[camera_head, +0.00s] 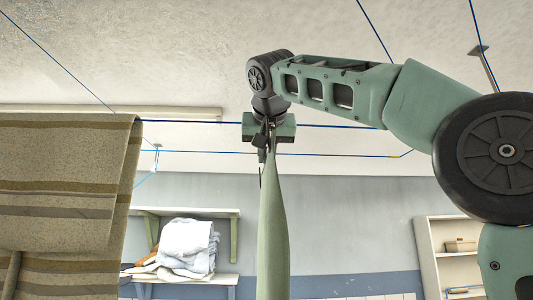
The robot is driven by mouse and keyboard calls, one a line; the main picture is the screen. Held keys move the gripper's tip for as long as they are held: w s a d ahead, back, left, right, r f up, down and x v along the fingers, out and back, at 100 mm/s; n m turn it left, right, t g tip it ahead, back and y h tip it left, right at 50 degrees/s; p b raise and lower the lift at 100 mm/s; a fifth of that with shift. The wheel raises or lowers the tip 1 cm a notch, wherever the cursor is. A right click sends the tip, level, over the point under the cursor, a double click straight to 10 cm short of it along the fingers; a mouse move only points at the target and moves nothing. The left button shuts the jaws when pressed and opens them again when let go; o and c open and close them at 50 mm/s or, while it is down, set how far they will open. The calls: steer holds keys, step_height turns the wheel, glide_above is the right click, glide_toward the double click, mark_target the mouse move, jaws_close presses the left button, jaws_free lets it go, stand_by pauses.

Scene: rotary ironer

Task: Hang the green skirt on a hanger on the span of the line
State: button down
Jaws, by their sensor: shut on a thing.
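My gripper (265,143) is in the upper middle of the head view, shut at the top of the green skirt (273,245). The skirt hangs straight down, seen nearly edge-on, and its lower end runs out of the picture. Its hanger shows only as a thin dark piece close to my fingers; most of it is hidden. The blue line (335,126) runs across the picture at the height of my gripper. I cannot tell whether the hanger touches it.
A striped brown cloth (65,190) hangs at the left. A second, thinner blue line (340,155) runs lower. Behind are a shelf with white folded cloth (187,245) and a cream shelf unit (455,250) at the right.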

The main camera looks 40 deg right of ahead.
steer(key=shift+f+b, duration=0.35)
steer(key=shift+b, duration=0.1)
steer(key=c, duration=1.4)
jaws_free()
steer(key=shift+o, duration=0.2)
steer(key=v, duration=1.7)
steer(key=shift+s+a+p, duration=0.15)
steer(key=shift+a+p, duration=0.05)
steer(key=shift+p, duration=0.2)
